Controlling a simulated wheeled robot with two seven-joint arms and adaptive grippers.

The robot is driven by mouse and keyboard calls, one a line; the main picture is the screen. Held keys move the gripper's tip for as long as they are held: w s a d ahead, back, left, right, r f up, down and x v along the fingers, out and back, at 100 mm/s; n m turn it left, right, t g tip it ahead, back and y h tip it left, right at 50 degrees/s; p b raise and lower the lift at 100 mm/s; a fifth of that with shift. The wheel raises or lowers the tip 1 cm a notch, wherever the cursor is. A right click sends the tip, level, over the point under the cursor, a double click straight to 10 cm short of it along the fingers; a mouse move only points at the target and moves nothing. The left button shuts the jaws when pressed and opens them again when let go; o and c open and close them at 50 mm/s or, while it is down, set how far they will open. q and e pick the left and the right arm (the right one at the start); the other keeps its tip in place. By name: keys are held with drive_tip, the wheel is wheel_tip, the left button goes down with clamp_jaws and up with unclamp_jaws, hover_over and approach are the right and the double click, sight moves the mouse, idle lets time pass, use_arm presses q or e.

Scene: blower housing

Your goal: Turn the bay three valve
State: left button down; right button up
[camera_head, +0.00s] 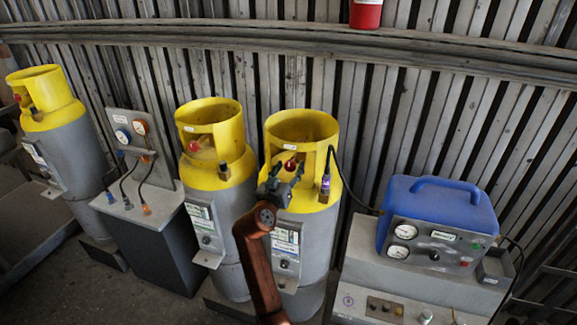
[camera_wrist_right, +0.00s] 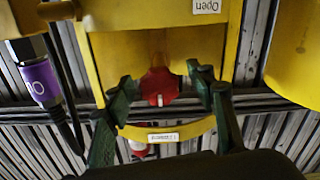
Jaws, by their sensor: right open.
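The rightmost yellow-topped grey cylinder (camera_head: 315,215) has a red valve knob (camera_head: 290,166) inside its yellow collar (camera_head: 303,125). My right gripper (camera_head: 281,180) is in front of that collar opening. In the right wrist view the red knob (camera_wrist_right: 160,86) lies between the two open fingers (camera_wrist_right: 165,88) of my right gripper. A small "Open" label (camera_wrist_right: 207,6) shows on the yellow metal. A bay number is not readable. My left gripper is not in view.
Two similar cylinders stand to the left, the middle one (camera_head: 218,210) close by. A purple hose fitting (camera_head: 325,188) sits beside the collar; its black hose runs to the right. A blue-cased gauge unit (camera_head: 437,222) stands on the right. A gauge panel (camera_head: 140,150) stands left.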

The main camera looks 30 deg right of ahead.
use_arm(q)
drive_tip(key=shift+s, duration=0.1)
use_arm(e)
drive_tip(key=shift+s, duration=0.1)
drive_tip(key=shift+c, duration=1.4)
drive_tip(key=c, duration=0.9)
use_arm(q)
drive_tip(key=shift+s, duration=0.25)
